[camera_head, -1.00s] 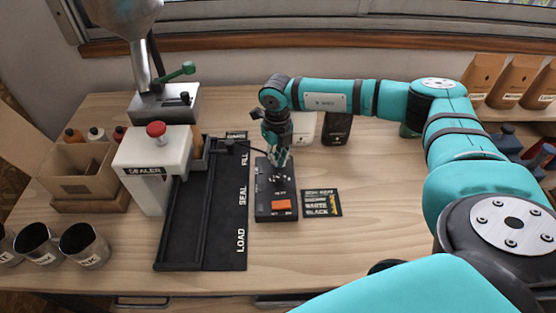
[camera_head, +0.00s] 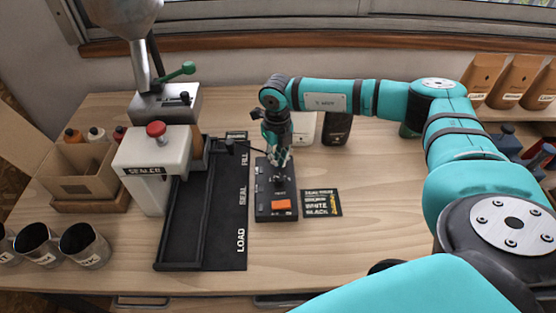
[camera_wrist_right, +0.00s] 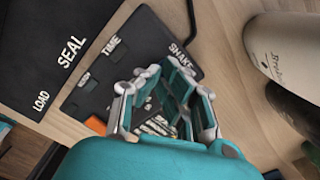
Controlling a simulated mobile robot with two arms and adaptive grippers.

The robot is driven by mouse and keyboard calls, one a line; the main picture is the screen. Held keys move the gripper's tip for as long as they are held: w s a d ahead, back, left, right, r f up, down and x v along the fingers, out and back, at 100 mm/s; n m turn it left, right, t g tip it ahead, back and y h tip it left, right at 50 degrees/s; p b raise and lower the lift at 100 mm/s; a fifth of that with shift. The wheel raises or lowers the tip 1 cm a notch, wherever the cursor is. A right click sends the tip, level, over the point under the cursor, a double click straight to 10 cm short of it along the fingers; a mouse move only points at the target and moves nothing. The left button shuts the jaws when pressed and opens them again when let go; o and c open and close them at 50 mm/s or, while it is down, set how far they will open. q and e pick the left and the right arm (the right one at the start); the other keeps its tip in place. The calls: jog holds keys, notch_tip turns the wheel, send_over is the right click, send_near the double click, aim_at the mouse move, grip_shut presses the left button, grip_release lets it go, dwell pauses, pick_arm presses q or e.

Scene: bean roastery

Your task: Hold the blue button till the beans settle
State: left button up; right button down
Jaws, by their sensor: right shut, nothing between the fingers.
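The black control box (camera_head: 262,213) lies on the table in the head view, with an orange switch (camera_head: 281,204) at its near end. In the wrist view the gripper (camera_wrist_right: 163,72) hangs over the box (camera_wrist_right: 140,38), which carries TIME and SHAKE labels. I see no blue button; the fingers cover part of the box's top. Contact cannot be made out. My left gripper is out of view.
Left of the box is a black mat (camera_head: 228,225) marked LOAD, SEAL, FILL, then the white sealer (camera_head: 150,180) with a red knob. A label card (camera_head: 322,203) lies to the right. Metal cups (camera_head: 85,246) stand front left. The table front right of the card is clear.

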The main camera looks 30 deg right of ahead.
jog(key=shift+r+p, duration=2)
jog(key=shift+r, duration=1.05)
jog(key=shift+f, duration=0.1)
